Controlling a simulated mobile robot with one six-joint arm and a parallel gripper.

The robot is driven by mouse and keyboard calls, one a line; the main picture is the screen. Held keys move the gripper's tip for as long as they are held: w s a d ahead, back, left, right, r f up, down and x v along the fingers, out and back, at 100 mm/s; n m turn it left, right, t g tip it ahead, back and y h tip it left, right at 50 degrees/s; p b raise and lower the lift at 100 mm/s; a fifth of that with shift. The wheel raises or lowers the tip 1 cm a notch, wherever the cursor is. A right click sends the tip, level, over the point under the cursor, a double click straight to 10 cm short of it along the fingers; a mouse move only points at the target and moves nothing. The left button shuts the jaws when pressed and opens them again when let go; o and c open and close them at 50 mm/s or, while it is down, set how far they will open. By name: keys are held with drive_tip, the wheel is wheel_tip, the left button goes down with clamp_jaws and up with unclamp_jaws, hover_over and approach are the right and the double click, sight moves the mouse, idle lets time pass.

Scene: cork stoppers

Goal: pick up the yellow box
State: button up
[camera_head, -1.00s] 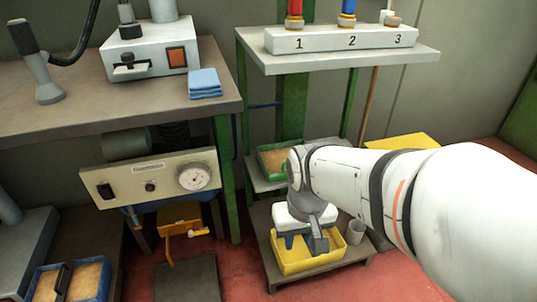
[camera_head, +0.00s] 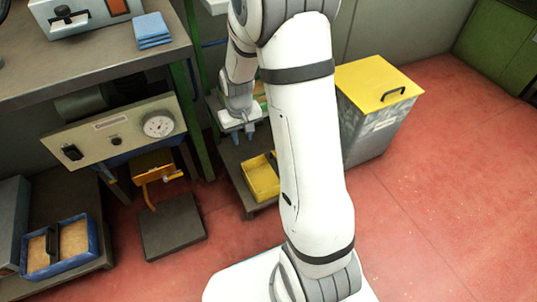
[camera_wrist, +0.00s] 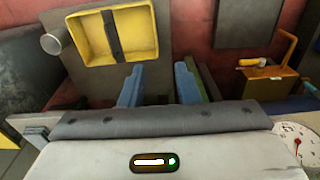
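The yellow box (camera_head: 261,181) is an open tray with a dark bar across it, sitting on the low dark shelf. In the head view its right side is hidden by my arm. The wrist view shows the yellow box (camera_wrist: 90,38) from above, beyond my fingers; its inside looks empty. My gripper (camera_head: 243,133) is above and behind the box, apart from it. In the wrist view my gripper (camera_wrist: 158,86) has its two blue fingers spread, with nothing between them.
A grey cup (camera_wrist: 56,38) stands beside the box. A grey bin with a yellow lid (camera_head: 378,82) stands to the right. The bench with a gauge panel (camera_head: 115,130) is at left, above a yellow bracket (camera_head: 154,172). A blue tray (camera_head: 60,247) is lower left. Red floor is clear at right.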

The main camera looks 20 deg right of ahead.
drive_tip(key=w+d+f+p, duration=0.1)
drive_tip(key=w+f+p, duration=0.35)
drive_tip(key=f, duration=0.85)
hover_over(249, 188)
drive_tip(key=shift+g, duration=0.3)
wheel_tip(249, 188, down, 19)
drive_tip(key=shift+s+d+r, duration=0.1)
drive_tip(key=shift+s, duration=0.05)
drive_tip(key=f, duration=0.1)
drive_tip(key=f+b, duration=0.1)
drive_tip(key=f, duration=0.1)
drive_tip(key=f+b, duration=0.1)
drive_tip(key=f, duration=0.1)
drive_tip(key=shift+w+f, duration=0.25)
drive_tip(key=shift+c, duration=0.3)
clamp_jaws()
drive_tip(key=shift+r, duration=0.1)
